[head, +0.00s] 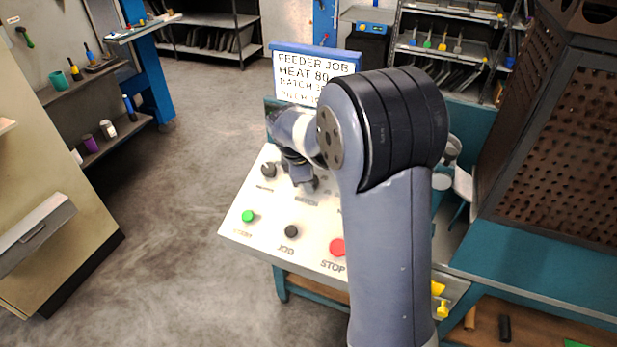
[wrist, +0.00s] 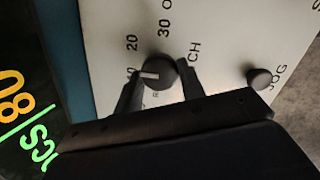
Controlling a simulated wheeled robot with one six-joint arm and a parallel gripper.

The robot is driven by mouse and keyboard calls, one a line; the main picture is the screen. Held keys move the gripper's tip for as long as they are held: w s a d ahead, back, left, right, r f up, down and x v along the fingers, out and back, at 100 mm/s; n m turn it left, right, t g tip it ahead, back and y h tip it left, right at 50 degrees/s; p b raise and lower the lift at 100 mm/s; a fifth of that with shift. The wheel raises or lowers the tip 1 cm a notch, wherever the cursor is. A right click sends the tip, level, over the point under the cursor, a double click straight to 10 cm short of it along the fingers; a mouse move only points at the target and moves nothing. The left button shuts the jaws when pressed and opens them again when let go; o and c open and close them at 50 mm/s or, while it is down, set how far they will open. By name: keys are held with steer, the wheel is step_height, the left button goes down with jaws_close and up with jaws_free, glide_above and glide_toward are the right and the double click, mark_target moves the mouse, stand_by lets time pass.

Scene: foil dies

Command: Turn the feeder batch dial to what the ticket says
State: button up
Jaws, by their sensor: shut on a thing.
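The batch dial (wrist: 160,73) is a dark round knob with a white pointer mark on the pale panel. In the wrist view my gripper (wrist: 160,85) has one finger on each side of it and is shut on it. The pointer aims left at a partly hidden number ending in 0, below the printed 20; 30 is further round. In the head view my gripper (head: 300,178) is at the panel above the BATCH label, mostly covering the dial. The ticket (head: 310,77) reads FEEDER JOB and HEAT 80; my arm hides the ends of its BATCH and lowest lines.
The panel (head: 262,233) also bears a left knob (head: 268,170), a green button (head: 248,216), a black JOG control (head: 291,231) and a red STOP button (head: 338,247). A dark screen with orange and green characters (wrist: 15,95) is beside the panel. Open floor lies left.

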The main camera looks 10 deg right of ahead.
steer(key=m, duration=0.4)
steer(key=shift+m, duration=0.3)
steer(key=m+b, duration=0.1)
steer(key=m, duration=0.3)
steer(key=shift+w+d+m+y, duration=0.1)
steer(key=shift+m+y, duration=0.2)
steer(key=m, duration=0.4)
steer(key=shift+m+b, duration=0.3)
steer(key=shift+b, duration=0.05)
steer(key=shift+d+m+y+b, duration=0.1)
steer(key=shift+m+y+b, duration=0.25)
steer(key=shift+m, duration=1.65)
steer(key=o, duration=1)
